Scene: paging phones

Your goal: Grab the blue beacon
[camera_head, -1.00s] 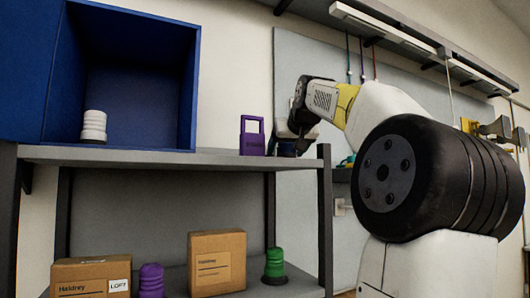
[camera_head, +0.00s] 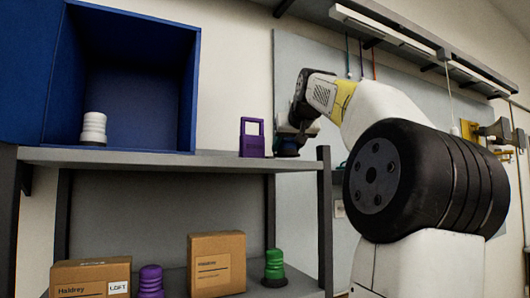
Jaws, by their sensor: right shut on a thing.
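My right gripper (camera_head: 297,128) reaches in from the right and points down at the right end of the upper shelf (camera_head: 120,158). It is shut on a small dark-based thing with a bluish part, the blue beacon (camera_head: 287,148), mostly hidden by the fingers. The beacon is close to the shelf top; I cannot tell whether it touches. My left gripper is not in view.
A purple frame-handled thing (camera_head: 252,138) stands just left of the gripper. A blue open box (camera_head: 185,100) holds a white beacon (camera_head: 94,128). Below are cartons (camera_head: 217,262), a purple beacon (camera_head: 151,282) and a green beacon (camera_head: 274,266). The upper shelf's middle is clear.

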